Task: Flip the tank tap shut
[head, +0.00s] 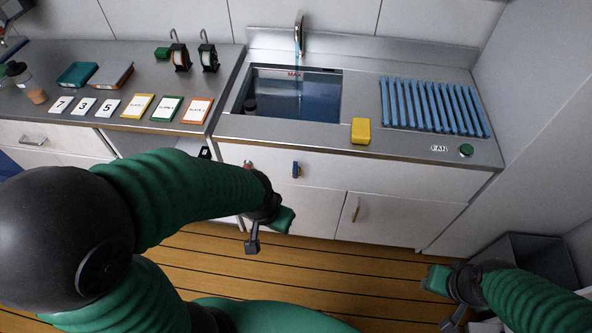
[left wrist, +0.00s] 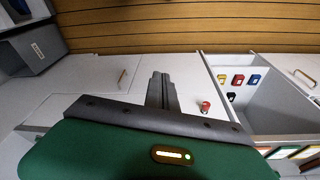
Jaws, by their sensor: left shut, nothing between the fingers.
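A steel sink tank (head: 330,95) with a MAX mark holds water, and a spout (head: 299,35) stands behind it with a thin stream below. On the cabinet front below are a small blue lever (head: 296,169), upright, and a red knob (head: 248,164). The red knob also shows in the left wrist view (left wrist: 205,107), right of my fingers. My left gripper (head: 284,219) is below the lever, apart from it; its fingers (left wrist: 161,90) are shut and empty. The lever is not seen in the left wrist view. My right gripper (head: 437,279) is low at the right; its fingers cannot be made out.
A yellow sponge (head: 361,130) sits at the counter's front edge, beside a blue drying rack (head: 432,105) and a green FAN button (head: 466,150). Number cards and coloured cards (head: 152,106) lie on the left counter.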

